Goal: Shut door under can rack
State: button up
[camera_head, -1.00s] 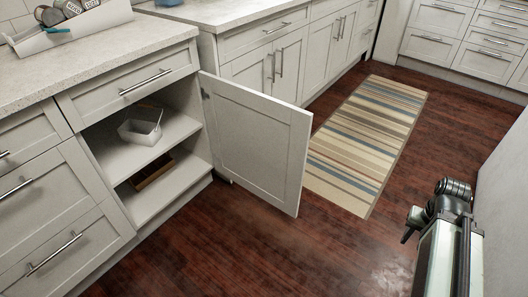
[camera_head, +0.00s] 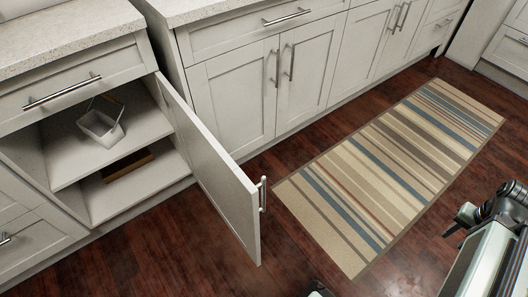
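The open cabinet door (camera_head: 212,165) is a pale grey panel hinged at the right side of an open lower cabinet. The can rack is out of view now. My arm is at the lower right, with dark, metallic parts of its end (camera_head: 466,217) showing over the floor, apart from the door. Its fingers cannot be made out clearly.
Inside the cabinet (camera_head: 72,162) are a white basket (camera_head: 101,128) and a brown flat item (camera_head: 127,165) on the shelves. A drawer (camera_head: 70,92) sits above. A striped rug (camera_head: 385,180) lies right of the door. Dark wooden floor (camera_head: 190,255) is clear in front.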

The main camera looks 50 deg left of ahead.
aim_at(233, 194)
jog(key=u, duration=0.05)
jog(key=i, duration=2.35)
jog(key=u, duration=4.2)
